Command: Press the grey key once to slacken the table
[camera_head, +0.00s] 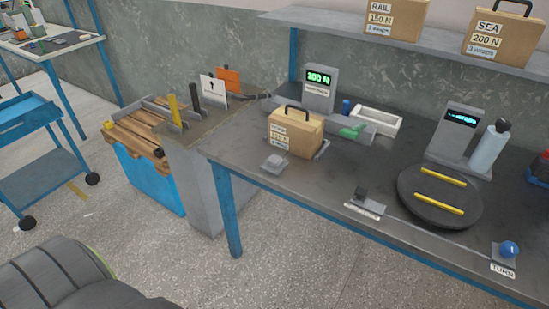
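A small dark grey key (361,193) stands on a light grey base near the front edge of the dark workbench (310,180). A label on its front is too small to read. A round black turntable (420,210) with two yellow strips lies to its right on the bench. A blue knob (508,249) with a TURN label is at the front right. Another light grey block (273,162) sits on the bench further left, in front of the cardboard case. Neither of my grippers is in view.
A cardboard case (296,133) with a black handle stands by a display (318,90) reading 100 N. A second display (455,138) and a pale bottle (488,150) stand behind the turntable. A white tray (377,120) is at the back. A shelf (440,43) above holds two labelled cases.

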